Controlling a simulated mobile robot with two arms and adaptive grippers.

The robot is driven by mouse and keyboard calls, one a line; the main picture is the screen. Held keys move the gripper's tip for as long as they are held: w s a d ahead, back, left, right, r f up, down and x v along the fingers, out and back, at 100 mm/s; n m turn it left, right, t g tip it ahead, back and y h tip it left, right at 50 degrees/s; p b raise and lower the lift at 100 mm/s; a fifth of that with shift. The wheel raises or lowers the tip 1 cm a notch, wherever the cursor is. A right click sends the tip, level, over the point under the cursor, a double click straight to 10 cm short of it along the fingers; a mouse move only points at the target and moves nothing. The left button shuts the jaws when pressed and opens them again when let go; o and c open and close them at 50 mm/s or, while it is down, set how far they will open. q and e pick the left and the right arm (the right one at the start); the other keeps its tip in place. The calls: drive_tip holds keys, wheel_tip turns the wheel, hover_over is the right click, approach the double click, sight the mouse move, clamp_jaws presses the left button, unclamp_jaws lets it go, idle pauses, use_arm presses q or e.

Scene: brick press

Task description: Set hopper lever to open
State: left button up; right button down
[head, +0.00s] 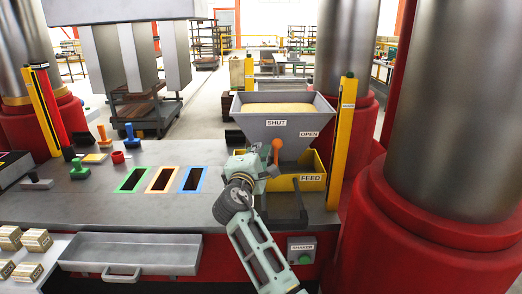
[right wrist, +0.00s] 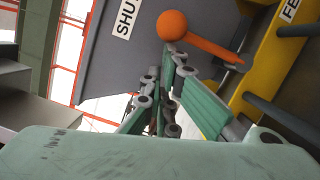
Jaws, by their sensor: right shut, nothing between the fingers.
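The grey hopper (head: 290,124) is filled with tan material and bears a SHUT label (head: 276,123) and, to its right, an OPEN label (head: 308,134). The orange hopper lever (head: 276,152) stands roughly upright with its ball knob just below SHUT. In the right wrist view the lever's ball knob (right wrist: 172,25) is just beyond the fingertips, and its shaft runs right. My right gripper (head: 268,161) is shut and empty, right beside the lever; its fingers also show in the right wrist view (right wrist: 172,62). I cannot tell whether they touch the knob. My left gripper is not in view.
A yellow feed box (head: 312,183) sits under the hopper, with a yellow post (head: 343,130) to its right. A shaker button box (head: 301,250) is on the red front. Three coloured slots, a grey tray (head: 130,250) and several bricks are to the left.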

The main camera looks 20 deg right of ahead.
sight(278, 142)
drive_tip(key=d+m, duration=0.2)
drive_tip(key=s+d+r+m+g+p, duration=0.1)
drive_tip(key=d+m, duration=0.1)
drive_tip(key=d+r+m+y+p, duration=0.1)
drive_tip(key=d+m, duration=0.1)
drive_tip(key=shift+s+m, duration=0.3)
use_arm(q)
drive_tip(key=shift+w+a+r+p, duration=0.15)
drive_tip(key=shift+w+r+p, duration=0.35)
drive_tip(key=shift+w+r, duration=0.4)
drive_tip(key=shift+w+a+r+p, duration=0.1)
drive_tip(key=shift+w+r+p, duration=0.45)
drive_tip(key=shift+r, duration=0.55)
use_arm(e)
drive_tip(key=shift+s+d+f+m+g+y, duration=0.15)
drive_tip(key=shift+d+m, duration=0.2)
drive_tip(key=shift+d, duration=0.25)
drive_tip(key=shift+s+d+f+m+g+y, duration=0.1)
drive_tip(key=shift+s+d+f+m, duration=0.1)
drive_tip(key=shift+d+m, duration=0.3)
drive_tip(key=shift+s+d+f+m+g+y, duration=0.15)
drive_tip(key=shift+d+m, duration=0.1)
drive_tip(key=shift+d, duration=0.4)
